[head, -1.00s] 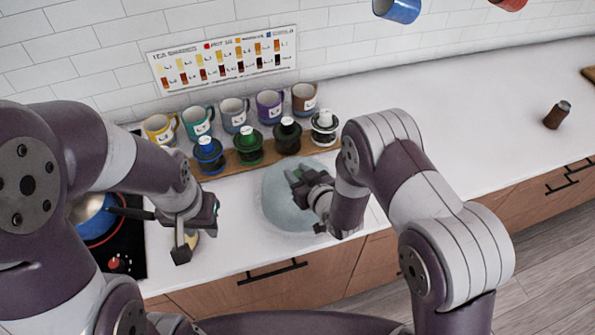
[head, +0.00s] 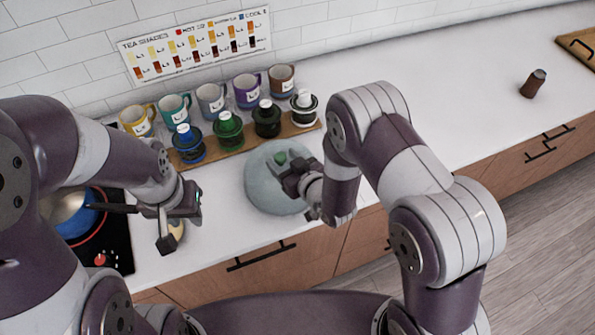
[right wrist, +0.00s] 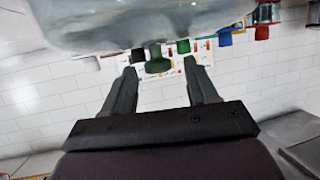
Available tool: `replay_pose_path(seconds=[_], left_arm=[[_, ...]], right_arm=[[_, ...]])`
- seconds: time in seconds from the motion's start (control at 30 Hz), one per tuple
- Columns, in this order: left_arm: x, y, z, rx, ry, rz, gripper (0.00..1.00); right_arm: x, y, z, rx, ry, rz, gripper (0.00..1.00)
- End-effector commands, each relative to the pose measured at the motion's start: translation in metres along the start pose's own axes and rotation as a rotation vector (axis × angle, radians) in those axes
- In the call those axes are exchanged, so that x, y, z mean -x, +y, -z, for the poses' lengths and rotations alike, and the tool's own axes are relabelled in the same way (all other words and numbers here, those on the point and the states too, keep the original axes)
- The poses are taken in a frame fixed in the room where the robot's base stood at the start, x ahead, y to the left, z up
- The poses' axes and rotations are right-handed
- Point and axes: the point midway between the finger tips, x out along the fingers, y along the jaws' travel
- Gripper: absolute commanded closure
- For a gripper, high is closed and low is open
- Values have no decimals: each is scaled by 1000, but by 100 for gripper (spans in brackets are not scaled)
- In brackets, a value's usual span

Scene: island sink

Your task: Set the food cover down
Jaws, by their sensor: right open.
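The food cover (head: 266,186) is a pale, translucent grey-blue dome with a green knob (head: 280,158) on top. It rests on the white counter in front of the tea stand. My right gripper (head: 284,178) is open at the top of the cover, just beside the knob. In the right wrist view the cover (right wrist: 140,25) fills the top, upside down. The knob (right wrist: 158,65) shows beyond and between the open fingertips, free of them. My left gripper (head: 180,222) hangs over the counter at left, above a small beige item; its jaw state is unclear.
A wooden stand (head: 228,150) with several lidded tea jars and a row of mugs is close behind the cover. A hob (head: 110,245) with a blue pan (head: 72,222) is at left. A brown jar (head: 533,84) stands far right. The counter right of the stand is mostly clear.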

Motion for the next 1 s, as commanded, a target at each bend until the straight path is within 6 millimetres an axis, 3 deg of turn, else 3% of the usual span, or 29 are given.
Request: replay_pose_path(seconds=[0.3,0.57,0.67,0.73,0.87,1.0], left_arm=[[-14,0,-2,0,0,0,66],[-14,0,-2,0,0,0,66],[-14,0,-2,0,0,0,66],[-14,0,-2,0,0,0,66],[-14,0,-2,0,0,0,66],[-14,0,-2,0,0,0,66]], right_arm=[[75,1,-1,0,0,-2,42],[90,2,0,0,-9,-6,42],[88,20,2,-2,-115,-53,42],[95,43,2,-23,-272,-121,42],[145,76,-2,-141,-620,-250,42],[214,74,-1,-300,-910,-313,42]])
